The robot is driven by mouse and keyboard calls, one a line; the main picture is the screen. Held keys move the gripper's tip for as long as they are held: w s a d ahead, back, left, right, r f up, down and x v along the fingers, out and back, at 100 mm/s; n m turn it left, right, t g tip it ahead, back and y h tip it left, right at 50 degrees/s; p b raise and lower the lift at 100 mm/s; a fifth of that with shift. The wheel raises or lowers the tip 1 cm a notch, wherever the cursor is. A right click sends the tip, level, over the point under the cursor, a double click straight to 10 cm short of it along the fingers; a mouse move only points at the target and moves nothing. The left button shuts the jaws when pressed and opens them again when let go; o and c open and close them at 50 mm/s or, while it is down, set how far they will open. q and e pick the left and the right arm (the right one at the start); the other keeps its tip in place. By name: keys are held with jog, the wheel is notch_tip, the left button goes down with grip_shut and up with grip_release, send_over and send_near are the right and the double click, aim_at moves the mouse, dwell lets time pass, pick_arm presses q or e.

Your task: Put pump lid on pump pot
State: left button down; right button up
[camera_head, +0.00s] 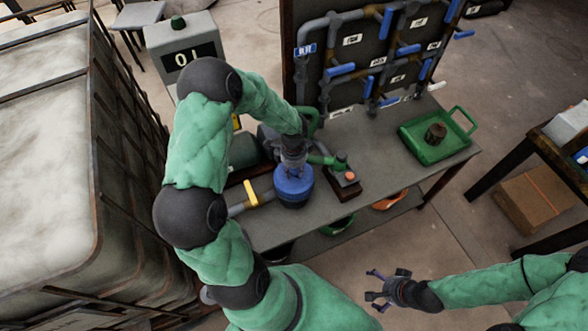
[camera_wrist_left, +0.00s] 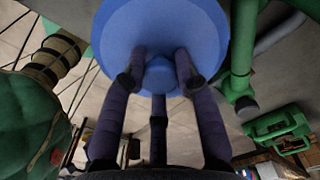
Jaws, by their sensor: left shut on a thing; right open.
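The blue pump lid (camera_head: 294,186) is at the front middle of the grey bench, below my left gripper (camera_head: 292,167). In the left wrist view the round lid (camera_wrist_left: 160,30) fills the top, and the fingers of my left gripper (camera_wrist_left: 158,80) are closed around its central knob. The pump pot is mostly hidden under the lid and arm; a dark blue part shows just below the lid. I cannot tell whether the lid is seated or slightly above it. My right gripper (camera_head: 378,290) is open and empty, off the bench's front edge.
A pipe with a yellow band (camera_head: 251,193) lies left of the lid. A red button (camera_head: 350,176) sits to its right. A green tray (camera_head: 463,143) holds a dark round piece (camera_head: 435,134). A valve board (camera_head: 345,40) stands behind. The bench between button and tray is clear.

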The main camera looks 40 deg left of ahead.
pick_arm(q)
jog(key=c, duration=1.2)
grip_release()
notch_tip(320, 180, up, 11)
jog(key=p, duration=0.8)
jog(key=shift+p, duration=0.3)
jog(key=shift+f, duration=0.1)
jog(key=s+d+f+n+h+b, duration=0.1)
jog(key=s+d+f+n+b, duration=0.3)
jog(key=d+f, duration=0.4)
jog(key=s+d+f+n+h+b, duration=0.1)
jog(key=s+d+f+n+b, duration=0.3)
jog(key=d+f, duration=0.4)
jog(key=s+d+f+n+h+b, duration=0.2)
jog(key=s+d+f+n+b, duration=0.2)
jog(key=f, duration=0.8)
jog(key=d+b, duration=0.2)
jog(key=d, duration=0.2)
jog(key=shift+d, duration=0.15)
